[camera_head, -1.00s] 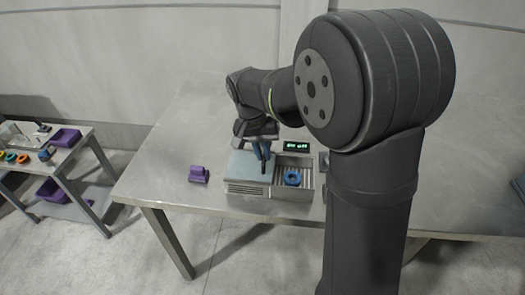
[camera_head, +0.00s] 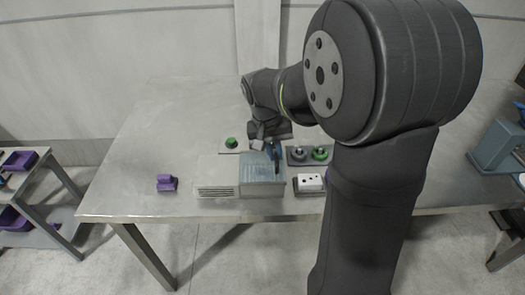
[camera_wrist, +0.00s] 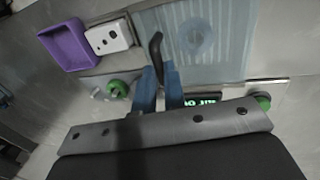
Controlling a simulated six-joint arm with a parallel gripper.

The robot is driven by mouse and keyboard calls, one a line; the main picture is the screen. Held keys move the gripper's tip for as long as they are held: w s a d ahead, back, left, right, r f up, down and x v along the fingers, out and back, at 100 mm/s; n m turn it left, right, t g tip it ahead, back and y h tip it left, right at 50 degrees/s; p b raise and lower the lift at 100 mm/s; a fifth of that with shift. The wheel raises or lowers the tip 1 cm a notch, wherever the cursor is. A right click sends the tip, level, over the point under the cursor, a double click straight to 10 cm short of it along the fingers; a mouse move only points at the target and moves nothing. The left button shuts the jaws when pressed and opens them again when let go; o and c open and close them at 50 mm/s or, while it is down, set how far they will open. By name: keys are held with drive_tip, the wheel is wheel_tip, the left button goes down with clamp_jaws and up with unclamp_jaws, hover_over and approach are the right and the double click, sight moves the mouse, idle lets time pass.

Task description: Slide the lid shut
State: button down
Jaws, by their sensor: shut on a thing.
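The tunnel washer (camera_head: 217,177) stands near the front of the table as a low, pale box with a vented front. Its translucent blue-grey lid (camera_head: 262,170) lies over the right-hand bay. In the wrist view the lid (camera_wrist: 222,60) fills the upper middle, and a ring shape (camera_wrist: 196,38) shows faintly through it. A dark upright handle (camera_wrist: 156,45) stands at the lid's edge. My gripper (camera_wrist: 158,76) has its blue fingers shut on this handle. In the head view my gripper (camera_head: 274,152) is at the lid's right edge, partly hidden by my arm.
A white block with dark holes (camera_head: 311,183) and a panel with a green knob (camera_head: 320,153) stand right of the washer. A green button (camera_head: 231,142) is behind it. A purple object (camera_head: 167,183) lies to the left. The table's left side is mostly clear.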

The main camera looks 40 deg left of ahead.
drive_tip(key=shift+w+d, duration=0.15)
drive_tip(key=shift+w, duration=0.05)
drive_tip(key=c, duration=1.5)
unclamp_jaws()
drive_tip(key=r, duration=0.5)
drive_tip(key=s+a+r, duration=0.1)
drive_tip(key=r, duration=0.5)
drive_tip(key=s+a+r, duration=0.1)
drive_tip(key=r, duration=0.5)
drive_tip(key=shift+s+a+r, duration=0.1)
drive_tip(key=shift+s+a, duration=0.1)
drive_tip(key=shift+s, duration=0.05)
hover_over(264, 166)
drive_tip(key=w+d, duration=0.2)
wheel_tip(264, 166, down, 17)
drive_tip(key=shift+w+d+f, duration=0.1)
drive_tip(key=shift+w, duration=0.05)
